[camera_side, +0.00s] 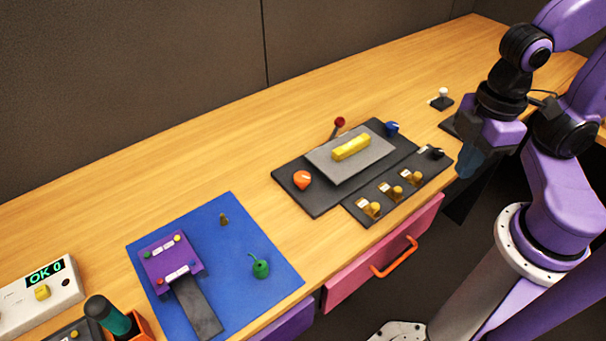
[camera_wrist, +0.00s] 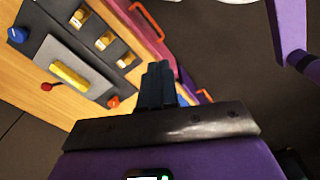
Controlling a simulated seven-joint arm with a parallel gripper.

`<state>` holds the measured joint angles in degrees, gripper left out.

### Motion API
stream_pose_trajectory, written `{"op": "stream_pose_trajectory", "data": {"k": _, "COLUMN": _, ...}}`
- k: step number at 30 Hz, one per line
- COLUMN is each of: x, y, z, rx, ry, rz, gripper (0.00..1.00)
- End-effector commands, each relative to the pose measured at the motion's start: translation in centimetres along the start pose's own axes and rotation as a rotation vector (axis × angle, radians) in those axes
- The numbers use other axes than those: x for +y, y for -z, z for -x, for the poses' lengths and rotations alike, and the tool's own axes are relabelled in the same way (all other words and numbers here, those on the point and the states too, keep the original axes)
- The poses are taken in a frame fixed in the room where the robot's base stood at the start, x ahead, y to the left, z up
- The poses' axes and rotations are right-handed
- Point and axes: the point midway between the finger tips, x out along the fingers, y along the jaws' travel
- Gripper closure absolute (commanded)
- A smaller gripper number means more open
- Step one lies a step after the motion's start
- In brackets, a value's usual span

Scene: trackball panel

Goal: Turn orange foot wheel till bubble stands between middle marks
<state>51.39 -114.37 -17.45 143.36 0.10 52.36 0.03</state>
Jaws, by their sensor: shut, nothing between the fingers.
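The orange foot wheel (camera_side: 302,179) sits at the left corner of the dark levelling panel in the side view. It also shows in the wrist view (camera_wrist: 113,102). A yellow bubble vial (camera_side: 351,147) lies on the grey plate (camera_side: 330,165); it appears in the wrist view too (camera_wrist: 70,75). The bubble and marks are too small to make out. A blue foot wheel (camera_side: 391,128) is at the panel's far right corner. My gripper (camera_side: 466,172) is shut and empty, right of the panel near the table's front edge and apart from the orange wheel.
A red-knobbed lever (camera_side: 339,122) stands behind the plate. A strip with brass switches (camera_side: 390,190) lies in front. A blue mat (camera_side: 225,215) holds a purple device (camera_side: 172,262) and a green item (camera_side: 261,268). The pink drawer (camera_side: 370,265) has an orange handle. Bare wood lies behind.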

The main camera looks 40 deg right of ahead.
Motion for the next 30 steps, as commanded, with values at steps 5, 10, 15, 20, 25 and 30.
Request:
{"op": "stream_pose_trajectory", "data": {"k": 5, "x": 0.0, "y": 0.0, "z": 0.0, "rx": 0.000, "ry": 0.000, "rz": 0.000, "gripper": 1.00}}
{"op": "stream_pose_trajectory", "data": {"k": 10, "x": 0.1, "y": 0.2, "z": 0.0, "rx": 0.000, "ry": 0.000, "rz": -0.010, "gripper": 0.64}}
{"op": "stream_pose_trajectory", "data": {"k": 15, "x": 1.4, "y": 2.6, "z": 0.2, "rx": -0.004, "ry": -0.002, "rz": -0.111, "gripper": 0.31}}
{"op": "stream_pose_trajectory", "data": {"k": 20, "x": 3.9, "y": 6.8, "z": 0.4, "rx": -0.009, "ry": -0.005, "rz": -0.297, "gripper": 0.31}}
{"op": "stream_pose_trajectory", "data": {"k": 25, "x": 6.9, "y": 11.0, "z": 0.2, "rx": -0.013, "ry": -0.008, "rz": -0.503, "gripper": 0.31}}
{"op": "stream_pose_trajectory", "data": {"k": 30, "x": 10.2, "y": 15.0, "z": -0.2, "rx": -0.016, "ry": -0.011, "rz": -0.706, "gripper": 0.31}}
